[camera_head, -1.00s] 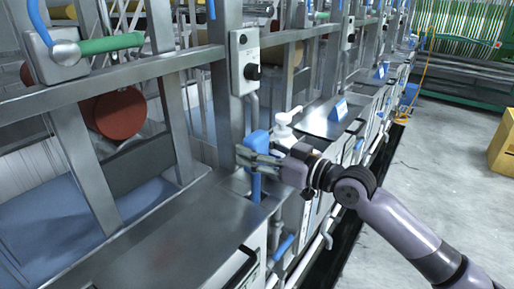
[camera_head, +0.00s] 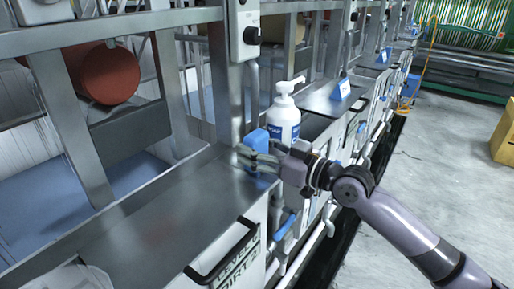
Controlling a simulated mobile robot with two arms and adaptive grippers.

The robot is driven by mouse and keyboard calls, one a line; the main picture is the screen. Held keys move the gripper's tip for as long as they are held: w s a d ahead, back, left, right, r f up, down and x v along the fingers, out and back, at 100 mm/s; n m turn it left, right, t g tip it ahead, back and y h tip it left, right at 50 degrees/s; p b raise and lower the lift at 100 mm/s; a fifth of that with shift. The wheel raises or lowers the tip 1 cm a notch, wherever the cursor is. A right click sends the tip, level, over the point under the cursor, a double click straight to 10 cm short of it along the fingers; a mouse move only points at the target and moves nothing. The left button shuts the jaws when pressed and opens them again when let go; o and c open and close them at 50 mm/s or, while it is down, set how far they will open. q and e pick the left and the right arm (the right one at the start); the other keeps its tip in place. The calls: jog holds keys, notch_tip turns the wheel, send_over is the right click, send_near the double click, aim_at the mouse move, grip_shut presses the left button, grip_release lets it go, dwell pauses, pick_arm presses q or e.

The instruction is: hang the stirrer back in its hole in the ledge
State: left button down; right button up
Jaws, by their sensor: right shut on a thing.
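My right gripper (camera_head: 258,160) is shut on a blue thing, which I take to be the stirrer (camera_head: 254,140). Its blocky blue top shows above the fingers, and the fingers cover its middle. Its lower part is mostly hidden. The gripper is at the right end of the grey metal ledge (camera_head: 130,215), close to its edge. I cannot see the hole, nor tell whether the stirrer is in it. My left gripper is not in view.
A white pump bottle (camera_head: 284,122) stands just behind the right gripper. A blue sign (camera_head: 341,90) stands on the counter farther back. A black handle (camera_head: 222,252) sticks out of the front panel. A metal post (camera_head: 226,85) rises behind the ledge.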

jog(key=o, duration=1.8)
jog(key=shift+c, duration=0.2)
jog(key=v, duration=1.2)
